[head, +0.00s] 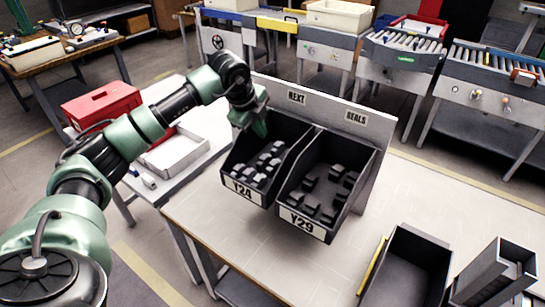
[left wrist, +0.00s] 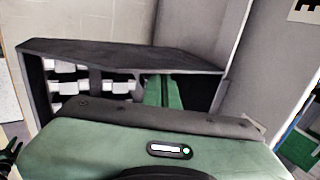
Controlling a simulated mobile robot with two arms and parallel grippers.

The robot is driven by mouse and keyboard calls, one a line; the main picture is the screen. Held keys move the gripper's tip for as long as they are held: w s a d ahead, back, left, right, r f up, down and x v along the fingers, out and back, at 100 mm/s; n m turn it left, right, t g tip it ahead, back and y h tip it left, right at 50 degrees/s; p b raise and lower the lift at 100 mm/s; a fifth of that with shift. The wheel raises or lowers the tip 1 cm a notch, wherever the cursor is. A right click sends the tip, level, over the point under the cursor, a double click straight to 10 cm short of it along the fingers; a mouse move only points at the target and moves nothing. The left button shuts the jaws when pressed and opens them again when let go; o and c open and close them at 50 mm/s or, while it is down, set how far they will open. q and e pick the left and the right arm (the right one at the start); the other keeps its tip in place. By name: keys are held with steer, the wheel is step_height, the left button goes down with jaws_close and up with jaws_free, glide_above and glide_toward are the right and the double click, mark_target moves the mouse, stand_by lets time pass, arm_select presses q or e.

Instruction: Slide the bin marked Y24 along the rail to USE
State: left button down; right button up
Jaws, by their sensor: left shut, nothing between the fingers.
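The bin marked Y24 (head: 243,190) is a dark open bin with several dark blocks in it. It hangs on the pale back panel (head: 330,112), left of the similar bin marked Y29 (head: 301,222). The panel shows the labels NEXT and SEALS; I see no USE label, and my arm covers part of the panel's left end. My left gripper (head: 259,128) is shut at the back left of the Y24 bin. In the left wrist view its green fingers (left wrist: 162,92) overlap the bin (left wrist: 125,57); I cannot tell whether they touch it. My right gripper is out of view.
An empty dark bin (head: 412,262) and a grey upright holder (head: 497,272) stand at the table's front right. A red case (head: 101,104) and a white tray (head: 174,153) lie on the side table at left. The pale tabletop right of the panel is clear.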

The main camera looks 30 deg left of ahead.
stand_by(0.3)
arm_select(q)
steer(key=shift+a, duration=0.45)
steer(key=w+a+p, duration=0.1)
steer(key=a, duration=1.6)
steer(key=shift+w, duration=0.2)
stand_by(1.4)
steer(key=shift+a, duration=0.1)
steer(key=s+d+r+p, duration=0.2)
steer(key=s+r+p, duration=0.1)
steer(key=r+p, duration=0.2)
steer(key=shift+r, duration=0.65)
